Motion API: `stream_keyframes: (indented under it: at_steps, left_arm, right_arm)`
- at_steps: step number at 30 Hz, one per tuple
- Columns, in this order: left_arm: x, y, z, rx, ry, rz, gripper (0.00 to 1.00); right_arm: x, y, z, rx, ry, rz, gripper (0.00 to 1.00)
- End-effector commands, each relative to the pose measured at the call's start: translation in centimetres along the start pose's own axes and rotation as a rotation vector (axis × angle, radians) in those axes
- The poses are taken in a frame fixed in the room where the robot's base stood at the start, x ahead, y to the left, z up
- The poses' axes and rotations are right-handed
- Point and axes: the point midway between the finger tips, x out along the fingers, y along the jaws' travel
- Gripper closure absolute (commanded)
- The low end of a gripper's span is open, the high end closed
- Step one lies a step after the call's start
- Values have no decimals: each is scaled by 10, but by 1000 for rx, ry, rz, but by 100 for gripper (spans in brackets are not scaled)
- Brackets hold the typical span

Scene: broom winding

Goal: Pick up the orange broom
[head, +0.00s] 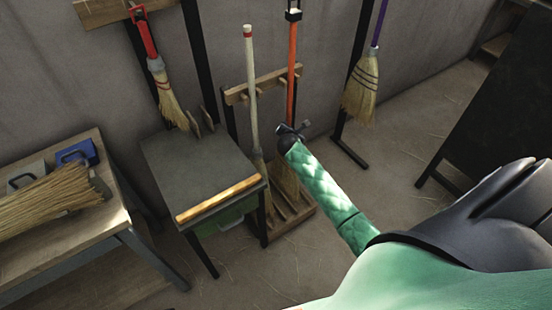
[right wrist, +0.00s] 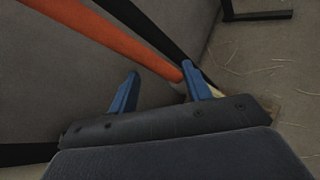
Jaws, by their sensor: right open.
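The orange broom (head: 292,72) stands upright in a wooden rack, its straw head low and partly hidden behind my right arm and gripper. My right gripper (head: 292,131) is at the lower part of the orange handle in the head view. In the right wrist view, the orange handle (right wrist: 125,42) slants down from the upper left to the two blue fingers of the gripper (right wrist: 160,88). The fingers are apart. The handle's lower end is close to the right finger; I cannot tell whether it lies between the fingers or just beyond them. My left gripper is not in view.
A pale-handled broom (head: 251,90) stands left of it in the same wooden rack (head: 238,97). A red-handled broom (head: 158,75) and a purple-handled broom (head: 362,88) hang nearby. A grey-topped stand (head: 195,165) and a wooden table (head: 75,238) are at left.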

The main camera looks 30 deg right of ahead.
Motion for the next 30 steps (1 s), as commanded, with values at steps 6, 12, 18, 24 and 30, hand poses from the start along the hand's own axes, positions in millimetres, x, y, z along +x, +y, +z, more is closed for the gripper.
stream_keyframes:
  at_steps: [6, 12, 18, 24, 30]
  left_arm:
    - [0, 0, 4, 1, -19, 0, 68]
    - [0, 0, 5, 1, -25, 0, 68]
    - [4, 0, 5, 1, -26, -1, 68]
    - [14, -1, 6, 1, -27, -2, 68]
    - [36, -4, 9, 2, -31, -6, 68]
  right_arm:
    - [0, 11, 4, -338, -30, 57, 51]
    - [-1, 14, 4, -522, -40, 69, 51]
    - [9, 16, 5, -560, -41, 68, 51]
    - [27, 17, 5, -557, -41, 68, 51]
    - [46, 20, 9, -555, -40, 66, 51]
